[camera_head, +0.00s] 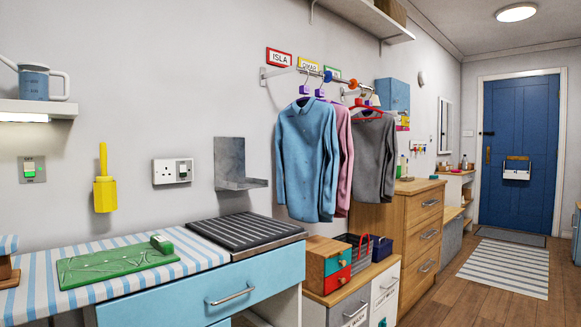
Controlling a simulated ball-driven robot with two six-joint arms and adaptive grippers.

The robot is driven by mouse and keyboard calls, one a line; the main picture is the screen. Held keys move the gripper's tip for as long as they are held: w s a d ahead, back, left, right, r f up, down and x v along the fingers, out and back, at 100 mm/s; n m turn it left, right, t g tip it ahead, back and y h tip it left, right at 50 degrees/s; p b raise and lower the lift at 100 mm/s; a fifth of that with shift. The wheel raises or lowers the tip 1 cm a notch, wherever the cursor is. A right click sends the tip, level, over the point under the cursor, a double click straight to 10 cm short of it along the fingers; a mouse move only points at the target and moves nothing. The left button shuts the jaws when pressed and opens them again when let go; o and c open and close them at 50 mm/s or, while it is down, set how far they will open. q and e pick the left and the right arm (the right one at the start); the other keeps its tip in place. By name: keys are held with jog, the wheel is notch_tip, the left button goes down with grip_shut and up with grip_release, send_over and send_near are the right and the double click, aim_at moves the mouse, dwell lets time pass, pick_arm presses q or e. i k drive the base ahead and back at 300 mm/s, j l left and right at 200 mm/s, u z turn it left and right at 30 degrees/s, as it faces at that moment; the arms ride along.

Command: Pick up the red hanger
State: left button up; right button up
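The red hanger (367,108) hangs from the wall rail (310,72) near the middle of the camera_head view. A dark grey shirt (375,150) hangs on it and hides most of its lower part. Left of it, a pink shirt (341,150) and a light blue shirt (306,155) hang on the same rail, with the blue one in front. Neither of my grippers shows in this view.
A striped ironing surface (110,262) with a green board (115,262) fills the front left. A black ridged tray (246,232) lies beside it. Wooden drawers (420,225) and a low cabinet (350,300) stand below the shirts. Open wooden floor lies at the right.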

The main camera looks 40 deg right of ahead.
aim_at(358, 100)
jog(key=i+l, duration=0.1)
jog(key=l, duration=0.3)
jog(key=i+l, duration=0.1)
jog(key=l, duration=0.3)
jog(key=i+l, duration=0.15)
jog(key=l, duration=0.25)
jog(key=i+l, duration=0.1)
jog(key=l, duration=0.3)
jog(key=i+l, duration=0.1)
jog(key=l, duration=0.3)
